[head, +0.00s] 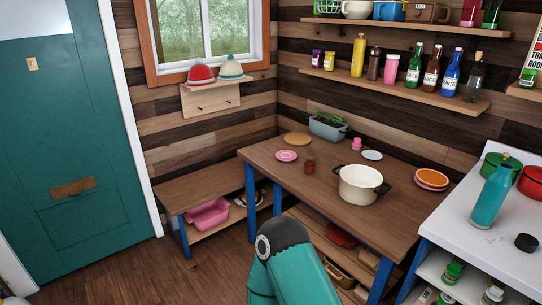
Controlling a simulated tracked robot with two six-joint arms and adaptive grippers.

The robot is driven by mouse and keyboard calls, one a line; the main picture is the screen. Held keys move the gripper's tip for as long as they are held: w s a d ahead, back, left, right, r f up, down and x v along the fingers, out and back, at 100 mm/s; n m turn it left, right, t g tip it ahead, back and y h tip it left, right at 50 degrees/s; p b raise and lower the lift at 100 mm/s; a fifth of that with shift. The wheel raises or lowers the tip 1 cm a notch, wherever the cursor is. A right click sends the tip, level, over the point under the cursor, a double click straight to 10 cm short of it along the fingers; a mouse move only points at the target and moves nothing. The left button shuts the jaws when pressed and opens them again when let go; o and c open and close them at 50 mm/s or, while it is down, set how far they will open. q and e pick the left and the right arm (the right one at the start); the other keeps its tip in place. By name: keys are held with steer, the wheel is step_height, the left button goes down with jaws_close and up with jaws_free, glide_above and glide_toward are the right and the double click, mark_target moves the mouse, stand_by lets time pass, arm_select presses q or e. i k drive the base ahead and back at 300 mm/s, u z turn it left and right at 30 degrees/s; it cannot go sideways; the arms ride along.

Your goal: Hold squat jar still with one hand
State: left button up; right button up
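On the wooden table (322,187), a small dark red jar (310,167) stands between a pink plate and the cream pot. A small pink jar-like item (356,144) stands farther back on the same table. Both are small in the view, and I cannot tell for sure which is the squat jar. A teal link of one of my arms rises at the bottom middle, in front of the table. Neither of my grippers is in the view, and nothing is seen touching either jar.
A cream pot (360,185) with dark handles, a pink plate (286,156), a white plate (372,155), orange-topped plates (431,179) and a grey planter (327,126) stand on the table. A white counter (462,222) with a teal bottle (491,196) is at right. The floor at left is mostly clear.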

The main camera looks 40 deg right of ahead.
mark_target(309, 164)
steer(key=u, duration=0.1)
steer(key=i, duration=2.05)
steer(key=z, duration=1.8)
steer(key=i, duration=0.3)
steer(key=z, duration=1.4)
steer(key=i, duration=0.85)
steer(key=u, duration=0.55)
